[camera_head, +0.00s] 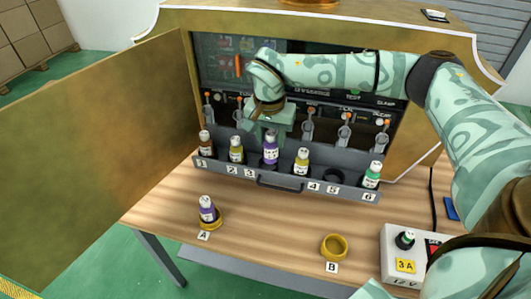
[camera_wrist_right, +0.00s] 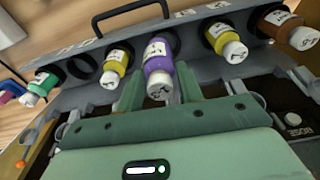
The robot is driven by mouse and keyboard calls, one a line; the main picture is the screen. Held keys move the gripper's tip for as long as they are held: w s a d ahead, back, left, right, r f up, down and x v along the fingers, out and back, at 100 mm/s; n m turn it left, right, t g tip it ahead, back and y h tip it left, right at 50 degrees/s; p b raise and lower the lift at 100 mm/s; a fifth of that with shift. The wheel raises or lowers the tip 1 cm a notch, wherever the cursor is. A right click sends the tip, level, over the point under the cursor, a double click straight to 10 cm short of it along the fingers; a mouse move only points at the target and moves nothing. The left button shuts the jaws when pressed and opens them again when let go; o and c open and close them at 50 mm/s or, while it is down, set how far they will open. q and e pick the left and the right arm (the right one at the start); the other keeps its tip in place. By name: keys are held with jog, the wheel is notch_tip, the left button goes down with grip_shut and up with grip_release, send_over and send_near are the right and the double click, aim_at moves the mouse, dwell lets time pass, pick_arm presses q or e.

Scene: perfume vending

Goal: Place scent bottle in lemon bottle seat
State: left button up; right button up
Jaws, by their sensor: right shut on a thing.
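My right gripper (camera_head: 271,134) is at the dark rack, shut on the purple bottle (camera_head: 270,152) at label 3. In the right wrist view this purple bottle (camera_wrist_right: 158,68) stands between the two green fingers. I cannot tell whether it is fully down in its seat. A brown bottle (camera_head: 206,145), two yellow bottles (camera_head: 236,152) (camera_head: 301,163) and a green bottle (camera_head: 372,176) stand in other rack seats. The seat at label 5 (camera_head: 333,176) is empty. Bottle names are too small to read, so I cannot tell which seat is lemon. My left gripper is out of view.
Another purple-labelled bottle (camera_head: 207,210) stands in yellow ring A on the wooden table (camera_head: 270,220). Yellow ring B (camera_head: 334,246) is empty. A white power box (camera_head: 405,256) is at front right. The open cabinet door (camera_head: 95,140) stands at left. Hooked levers (camera_head: 308,125) hang behind the rack.

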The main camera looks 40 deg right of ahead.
aim_at(269, 148)
jog(key=shift+w+d+f+b, duration=0.25)
jog(key=shift+w+f+b, duration=0.1)
jog(key=shift+w+f, duration=0.6)
notch_tip(269, 148, down, 4)
jog(key=shift+r+b, duration=0.15)
jog(key=shift+b, duration=0.85)
jog(key=shift+r, duration=0.15)
jog(key=shift+c, duration=0.4)
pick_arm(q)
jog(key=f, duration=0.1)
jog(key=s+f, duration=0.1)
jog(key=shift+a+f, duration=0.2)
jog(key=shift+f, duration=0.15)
pick_arm(e)
jog(key=shift+s, duration=0.1)
jog(key=o, duration=1.1)
